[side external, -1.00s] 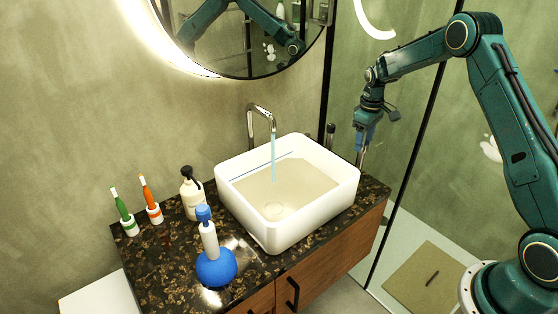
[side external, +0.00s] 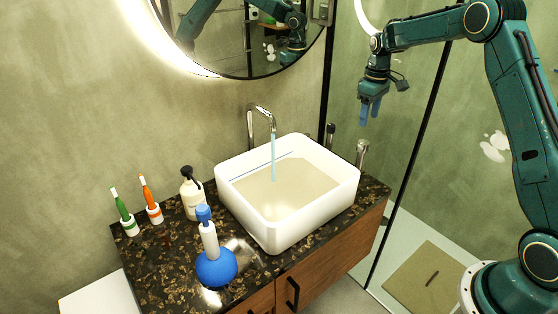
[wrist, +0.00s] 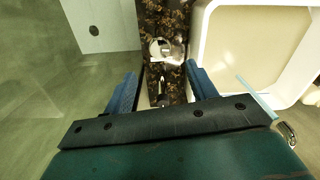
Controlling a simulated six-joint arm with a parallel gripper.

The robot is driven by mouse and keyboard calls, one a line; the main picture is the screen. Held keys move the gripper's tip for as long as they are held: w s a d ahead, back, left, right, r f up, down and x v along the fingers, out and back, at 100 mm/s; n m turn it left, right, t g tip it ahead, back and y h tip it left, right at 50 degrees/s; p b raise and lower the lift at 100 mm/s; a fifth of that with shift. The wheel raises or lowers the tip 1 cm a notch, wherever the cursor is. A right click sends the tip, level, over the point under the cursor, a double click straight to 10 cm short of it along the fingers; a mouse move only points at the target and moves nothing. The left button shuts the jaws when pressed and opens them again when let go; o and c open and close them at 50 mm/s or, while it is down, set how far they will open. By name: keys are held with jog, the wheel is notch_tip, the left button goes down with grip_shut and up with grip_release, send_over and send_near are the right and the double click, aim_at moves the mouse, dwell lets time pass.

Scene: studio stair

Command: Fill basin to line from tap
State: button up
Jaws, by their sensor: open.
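The white basin (side external: 250,195) stands on the dark speckled counter, with a blue line (side external: 275,161) on its inner back wall. A pale blue stream (side external: 274,155) runs from the chrome tap (side external: 262,110) into it. The surface inside looks beige; I cannot tell the exact water level. A metal lever or knob (side external: 361,152) stands at the counter's back right, beside the basin. My gripper (side external: 371,112) hangs above it, open, empty and apart from it. In the wrist view the knob (wrist: 162,50) shows beyond and between the blue fingers, with the basin (wrist: 200,35) to the right.
A smaller dark-and-metal fitting (side external: 331,135) stands behind the basin. A blue round flask (side external: 216,266), a soap bottle (side external: 191,192) and two toothbrushes in holders (side external: 123,213) are on the left of the counter. A glass panel edge (side external: 405,170) runs close to the knob.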

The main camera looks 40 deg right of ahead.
jog(key=shift+r, duration=2.5)
jog(key=shift+f, duration=0.2)
dwell(4.7)
